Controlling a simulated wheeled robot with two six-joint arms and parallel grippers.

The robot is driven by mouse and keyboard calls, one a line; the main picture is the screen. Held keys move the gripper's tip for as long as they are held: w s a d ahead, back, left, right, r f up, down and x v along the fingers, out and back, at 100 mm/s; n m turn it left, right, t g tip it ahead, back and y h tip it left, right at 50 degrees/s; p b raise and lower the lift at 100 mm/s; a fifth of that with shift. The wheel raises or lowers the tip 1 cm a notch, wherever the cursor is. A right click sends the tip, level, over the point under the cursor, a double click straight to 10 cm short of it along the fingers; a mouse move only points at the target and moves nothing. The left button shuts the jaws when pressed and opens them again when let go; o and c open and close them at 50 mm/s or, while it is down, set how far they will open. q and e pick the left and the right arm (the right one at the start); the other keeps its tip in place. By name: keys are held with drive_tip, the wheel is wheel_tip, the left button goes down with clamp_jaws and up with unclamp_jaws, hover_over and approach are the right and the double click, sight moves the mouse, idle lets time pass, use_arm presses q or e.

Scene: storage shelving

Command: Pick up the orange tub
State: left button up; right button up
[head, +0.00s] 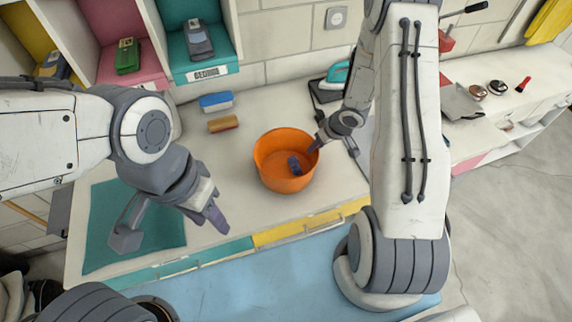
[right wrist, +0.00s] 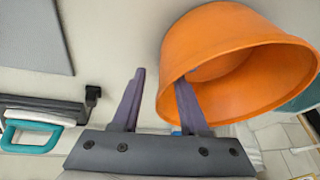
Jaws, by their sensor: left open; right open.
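The orange tub (head: 268,174) stands upright on the pale counter, in the middle of the head view. My right gripper (head: 334,148) is open at the tub's right rim. In the right wrist view, one finger of this gripper (right wrist: 160,88) overlaps the rim of the tub (right wrist: 240,60) and the other is outside it. Whether the finger touches the wall, I cannot tell. My left gripper (head: 170,226) is open and empty, over the counter's front left, apart from the tub.
A blue-and-white block (head: 216,102) and an orange-brown brush-like block (head: 223,124) lie behind the tub. A teal mat (head: 105,215) covers the left counter. A teal-handled tool (head: 338,75) lies behind my right arm. Coloured cubbies (head: 205,70) line the back left.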

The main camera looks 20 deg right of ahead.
drive_tip(key=x, duration=0.5)
drive_tip(key=shift+w+a+f, duration=0.15)
drive_tip(key=shift+a+f, duration=0.15)
drive_tip(key=shift+a, duration=0.05)
clamp_jaws()
